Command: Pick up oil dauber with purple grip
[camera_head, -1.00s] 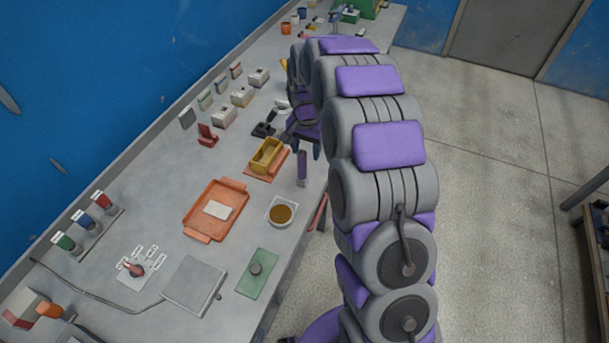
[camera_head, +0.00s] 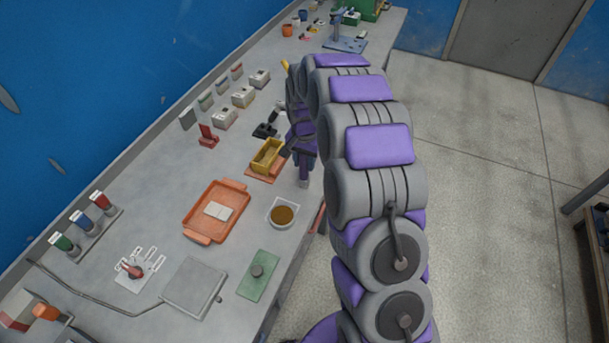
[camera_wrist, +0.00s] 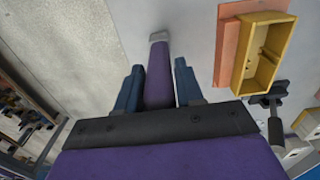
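The oil dauber (camera_wrist: 158,72) has a purple grip and a pale grey end, seen in the wrist view. Its grip lies between the two blue fingers of my gripper (camera_wrist: 159,85), with narrow gaps showing on both sides at the fingertips. My gripper looks open around the grip. In the head view the dauber (camera_head: 303,183) shows only in part below my gripper (camera_head: 303,152), close to the bench's front edge. The rest of the grip is hidden by my gripper.
A yellow mould box (camera_head: 267,155) on an orange board lies left of my gripper; a black-handled tool (camera_head: 266,130) is behind it. A bowl of brown liquid (camera_head: 283,214) and an orange tray (camera_head: 199,230) stand nearer on the grey bench.

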